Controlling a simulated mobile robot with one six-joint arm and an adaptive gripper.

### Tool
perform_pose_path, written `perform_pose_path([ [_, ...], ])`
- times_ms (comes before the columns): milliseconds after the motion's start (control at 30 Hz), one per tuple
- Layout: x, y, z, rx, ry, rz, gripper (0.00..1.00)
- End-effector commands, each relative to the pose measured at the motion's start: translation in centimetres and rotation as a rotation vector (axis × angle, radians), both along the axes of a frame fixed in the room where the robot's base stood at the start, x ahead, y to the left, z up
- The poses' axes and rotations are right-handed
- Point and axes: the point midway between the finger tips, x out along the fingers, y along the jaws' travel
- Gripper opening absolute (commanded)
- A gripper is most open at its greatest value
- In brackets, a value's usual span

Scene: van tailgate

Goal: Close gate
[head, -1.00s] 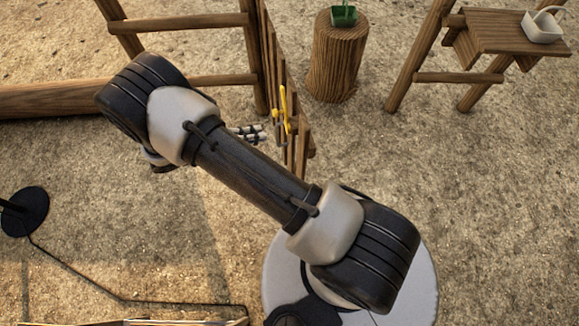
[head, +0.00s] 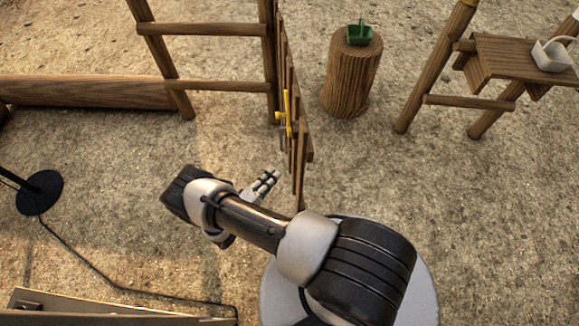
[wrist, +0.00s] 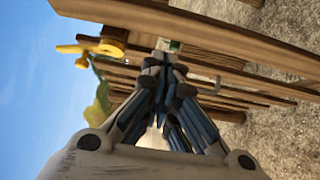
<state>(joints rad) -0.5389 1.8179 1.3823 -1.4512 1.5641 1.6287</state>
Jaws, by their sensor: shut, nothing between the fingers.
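The wooden gate (head: 300,150) stands swung out from the fence post, seen nearly edge-on in the head view. A yellow latch (head: 286,115) is fixed on it. In the wrist view the gate's slats (wrist: 215,40) run across the picture, with the yellow latch (wrist: 100,46) at upper left. My gripper (head: 268,181) is to the left of the gate's near end in the head view. Its fingers (wrist: 165,62) are together and empty in the wrist view, pointing toward the slats. I cannot tell whether they touch the gate.
A stump (head: 349,85) with a green basket (head: 359,36) stands right of the gate. A wooden stand (head: 500,58) holds a white basket (head: 551,55). A fence frame (head: 205,86) is at left. A black round base (head: 40,192) with a cable lies left. Open sandy ground surrounds these.

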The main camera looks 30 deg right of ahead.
Motion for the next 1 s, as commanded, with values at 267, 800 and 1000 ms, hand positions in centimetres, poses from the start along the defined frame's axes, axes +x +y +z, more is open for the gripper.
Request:
perform_pose_path([
  [267,0.9,-5.2,0.0,-0.001,0.003,-0.004,0.0],
  [800,0.1,-7.3,0.1,0.0,-0.001,0.0,0.0],
  [1000,0.1,-7.2,0.0,0.0,0.0,0.0,0.0],
])
